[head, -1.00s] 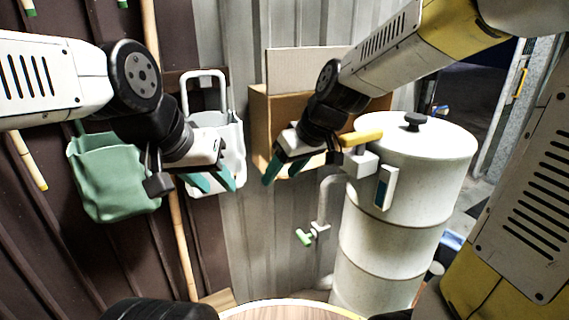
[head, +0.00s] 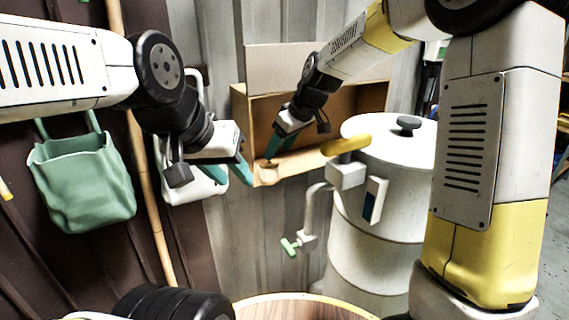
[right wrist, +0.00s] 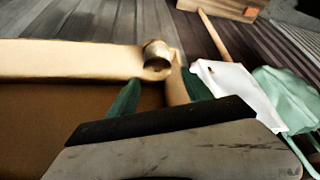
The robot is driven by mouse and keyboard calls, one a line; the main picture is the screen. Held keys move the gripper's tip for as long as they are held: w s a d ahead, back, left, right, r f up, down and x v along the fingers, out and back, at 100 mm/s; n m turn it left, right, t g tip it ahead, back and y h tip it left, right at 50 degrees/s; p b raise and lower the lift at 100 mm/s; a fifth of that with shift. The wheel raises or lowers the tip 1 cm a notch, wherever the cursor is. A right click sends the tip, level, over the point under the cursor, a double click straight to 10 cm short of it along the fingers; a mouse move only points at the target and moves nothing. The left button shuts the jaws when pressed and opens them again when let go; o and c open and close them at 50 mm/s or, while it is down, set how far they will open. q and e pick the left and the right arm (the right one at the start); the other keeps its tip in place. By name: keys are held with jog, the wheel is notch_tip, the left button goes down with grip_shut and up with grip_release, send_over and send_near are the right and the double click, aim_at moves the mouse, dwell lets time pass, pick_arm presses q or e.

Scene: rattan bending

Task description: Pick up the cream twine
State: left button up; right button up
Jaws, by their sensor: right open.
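A small cream roll, which looks like the cream twine (head: 265,164), sits at the front left corner of the open cardboard box. In the right wrist view the cream roll (right wrist: 157,52) is at the box's rim, just beyond the gap between the teal fingers. My right gripper (head: 279,148) is open, its fingers pointing down close to the roll; the right wrist view shows the fingers (right wrist: 160,92) apart with nothing clamped. Whether a finger touches the roll I cannot tell. My left gripper (head: 230,171) is open and empty in front of the white bag.
The cardboard box (head: 318,158) is against the corrugated wall. A green bag (head: 83,185) and a white bag (head: 190,188) hang at left. A round wooden top (head: 300,308) is below.

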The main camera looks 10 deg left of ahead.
aim_at(270, 163)
jog(key=x, duration=0.7)
jog(key=shift+w+a+f, duration=0.15)
jog(key=shift+w+f, duration=0.1)
jog(key=shift+w, duration=0.1)
jog(key=c, duration=1.1)
